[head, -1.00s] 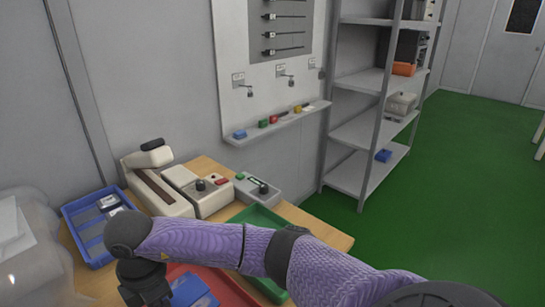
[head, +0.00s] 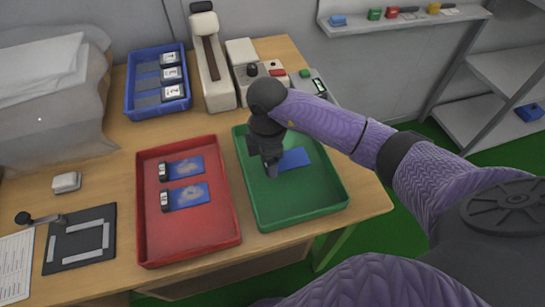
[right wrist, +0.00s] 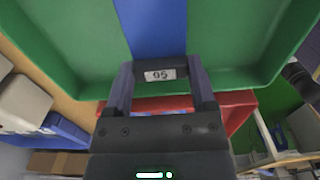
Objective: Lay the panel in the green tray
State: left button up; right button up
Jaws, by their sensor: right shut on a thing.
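The green tray (head: 258,213) stands on the right part of the wooden table in the head view. My right gripper (head: 270,170) reaches down over it and is shut on the blue panel (head: 294,159). In the right wrist view, the fingers (right wrist: 160,76) grip the panel's dark labelled end, and its blue part (right wrist: 152,28) extends over the tray floor (right wrist: 90,45). The panel looks low and roughly flat; I cannot tell whether it touches the floor. The gripper hides its dark end in the head view. My left gripper is not in view.
A red tray (head: 190,236) with two blue panels stands just left of the green tray. A blue tray (head: 134,98) with several dark labelled items is at the back left. Bench devices (head: 212,88) stand behind. A black plate fixture (head: 80,238) lies front left.

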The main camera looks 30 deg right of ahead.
notch_tip(320, 180, down, 3)
jog(key=shift+f+b, duration=0.15)
jog(key=shift+b, duration=0.3)
jog(key=shift+r, duration=0.2)
jog(key=shift+f, duration=0.1)
jog(key=o, duration=1.2)
jog(key=shift+c, duration=0.2)
